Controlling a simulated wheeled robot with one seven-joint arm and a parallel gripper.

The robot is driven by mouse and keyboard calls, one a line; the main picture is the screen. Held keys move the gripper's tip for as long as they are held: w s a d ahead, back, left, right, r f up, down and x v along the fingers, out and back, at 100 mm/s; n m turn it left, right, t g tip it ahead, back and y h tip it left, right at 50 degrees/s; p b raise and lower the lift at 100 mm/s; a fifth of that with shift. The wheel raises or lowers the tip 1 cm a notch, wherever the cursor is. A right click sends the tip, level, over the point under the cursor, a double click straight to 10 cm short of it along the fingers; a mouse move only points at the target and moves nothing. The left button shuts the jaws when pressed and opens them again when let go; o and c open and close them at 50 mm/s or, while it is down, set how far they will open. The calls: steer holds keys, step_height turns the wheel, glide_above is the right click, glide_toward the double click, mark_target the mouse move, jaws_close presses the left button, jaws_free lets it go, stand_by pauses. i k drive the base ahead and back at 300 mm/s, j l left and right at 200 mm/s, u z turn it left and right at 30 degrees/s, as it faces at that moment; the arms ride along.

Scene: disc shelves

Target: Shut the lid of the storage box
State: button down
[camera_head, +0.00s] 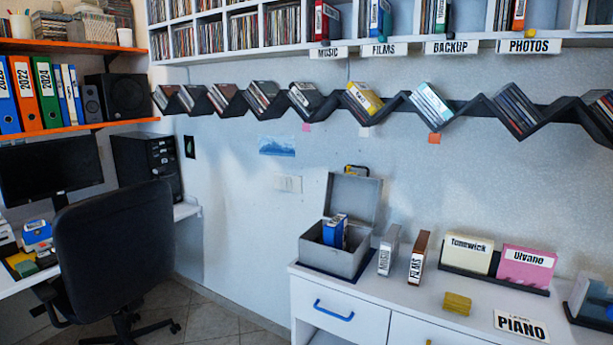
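The storage box (328,257) is a grey box on a dark base at the left end of the white cabinet top. Its lid (353,197) stands up at the back, open, close to the wall. A blue case (335,231) stands inside the box, its top rising above the rim. A small black and yellow piece (356,171) shows at the top edge of the lid; I cannot tell what it is. My gripper is not in view.
Grey (388,250) and brown (418,258) cases stand upright just right of the box. A yellow block (457,303), a holder with cream and pink cases (526,267), and a PIANO label (521,326) lie further right. A black chair (115,250) stands left.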

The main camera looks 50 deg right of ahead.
mark_target(358, 197)
steer(key=z, duration=1.25)
